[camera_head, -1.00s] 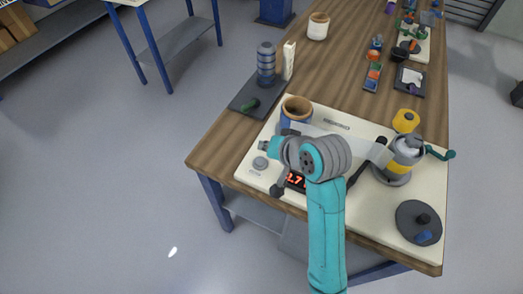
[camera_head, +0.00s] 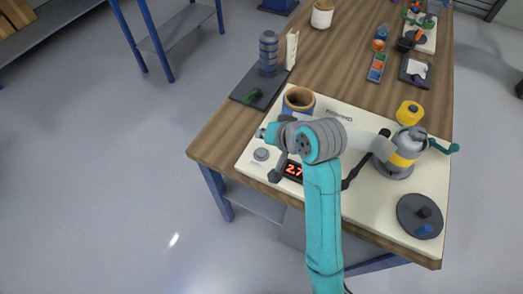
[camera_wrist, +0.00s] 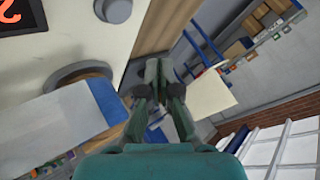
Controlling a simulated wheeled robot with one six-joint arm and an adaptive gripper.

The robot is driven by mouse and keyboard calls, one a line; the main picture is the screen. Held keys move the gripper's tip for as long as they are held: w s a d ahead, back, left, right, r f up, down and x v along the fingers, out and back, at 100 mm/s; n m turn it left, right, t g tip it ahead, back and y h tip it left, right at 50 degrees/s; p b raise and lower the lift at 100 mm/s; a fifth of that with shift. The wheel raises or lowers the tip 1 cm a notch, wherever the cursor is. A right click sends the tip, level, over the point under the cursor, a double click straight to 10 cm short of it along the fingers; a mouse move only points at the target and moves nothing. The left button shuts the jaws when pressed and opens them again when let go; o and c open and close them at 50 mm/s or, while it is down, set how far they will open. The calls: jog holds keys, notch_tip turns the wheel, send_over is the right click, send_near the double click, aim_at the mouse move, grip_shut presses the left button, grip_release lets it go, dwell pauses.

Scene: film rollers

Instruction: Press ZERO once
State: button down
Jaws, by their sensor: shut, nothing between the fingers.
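The ZERO button is likely the round grey button (camera_head: 262,154) at the left front of the cream panel (camera_head: 345,212); its label is too small to read. It also shows at the top of the wrist view (camera_wrist: 118,8). My gripper (camera_head: 262,132) is beside and apart from the button, on its far side in the head view. In the wrist view my gripper (camera_wrist: 155,75) has its fingers together and empty, with the button up and left of them. A red display (camera_head: 294,171), partly hidden by my arm, shows 2.7.
A blue cylinder with a brown rim (camera_head: 298,100) stands close behind my gripper. A grey and yellow roller unit (camera_head: 403,150) with a crank and a dark disc (camera_head: 420,215) are on the panel's right. A dark tray (camera_head: 258,90) with a ribbed cylinder lies at the back left.

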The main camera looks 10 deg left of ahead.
aim_at(263, 153)
jog(key=shift+f, duration=2.7)
jog(key=shift+f, duration=0.1)
jog(key=shift+f, duration=0.35)
jog(key=shift+f, duration=0.45)
dwell(0.4)
jog(key=shift+r, duration=0.9)
jog(key=shift+r, duration=2.5)
